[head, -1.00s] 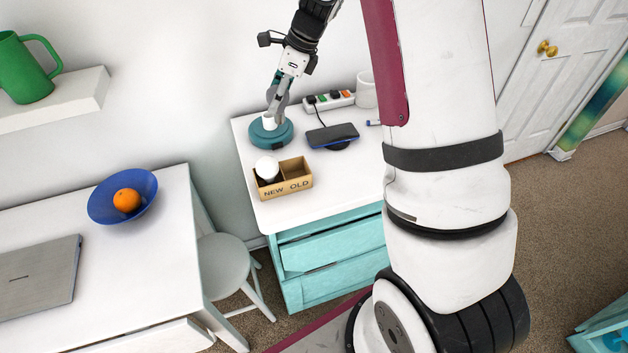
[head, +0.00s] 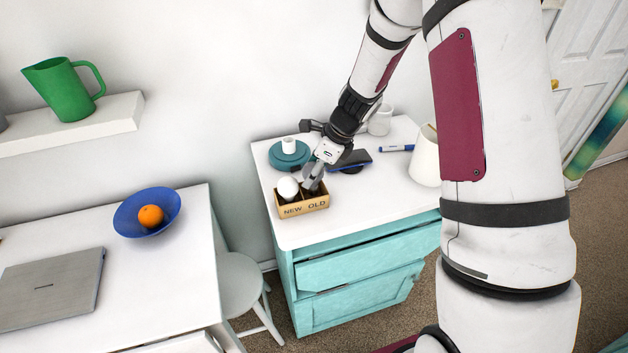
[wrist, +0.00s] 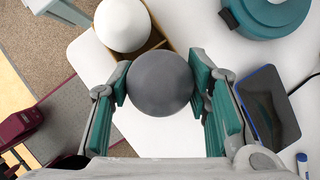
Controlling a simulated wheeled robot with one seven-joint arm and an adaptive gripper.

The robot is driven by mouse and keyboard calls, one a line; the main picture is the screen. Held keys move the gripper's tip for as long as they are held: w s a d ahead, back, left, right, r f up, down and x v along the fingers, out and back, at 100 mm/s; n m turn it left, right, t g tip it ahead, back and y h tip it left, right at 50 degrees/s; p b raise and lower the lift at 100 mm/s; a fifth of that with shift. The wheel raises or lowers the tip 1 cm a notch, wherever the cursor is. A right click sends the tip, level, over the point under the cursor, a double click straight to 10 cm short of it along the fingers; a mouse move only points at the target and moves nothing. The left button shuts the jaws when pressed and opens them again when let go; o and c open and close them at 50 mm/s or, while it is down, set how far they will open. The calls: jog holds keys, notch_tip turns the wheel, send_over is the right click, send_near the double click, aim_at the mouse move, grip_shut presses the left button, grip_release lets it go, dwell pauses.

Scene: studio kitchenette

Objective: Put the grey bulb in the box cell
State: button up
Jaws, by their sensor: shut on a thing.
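My gripper (head: 313,184) is shut on the grey bulb (wrist: 160,82), which sits between its teal finger pads in the wrist view. In the head view the fingers hide most of the bulb. The wooden box (head: 304,208) has two cells, marked NEW on the left and OLD on the right. A white bulb (head: 288,188) stands in the NEW cell; it also shows in the wrist view (wrist: 122,24). My gripper points down at the OLD cell. The grey bulb covers part of the box in the wrist view, so I cannot tell whether it is inside the cell.
The teal lamp base (head: 286,160) with its white socket stands behind the box. A phone (head: 355,160), a blue marker (head: 397,148), a white mug (head: 380,122) and a cream lampshade (head: 425,160) are to the right. The cabinet top in front of the lampshade is clear.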

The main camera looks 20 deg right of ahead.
jog(key=shift+f, duration=1.45)
jog(key=shift+f, duration=0.2)
jog(key=o, duration=1.2)
jog(key=shift+r, duration=0.1)
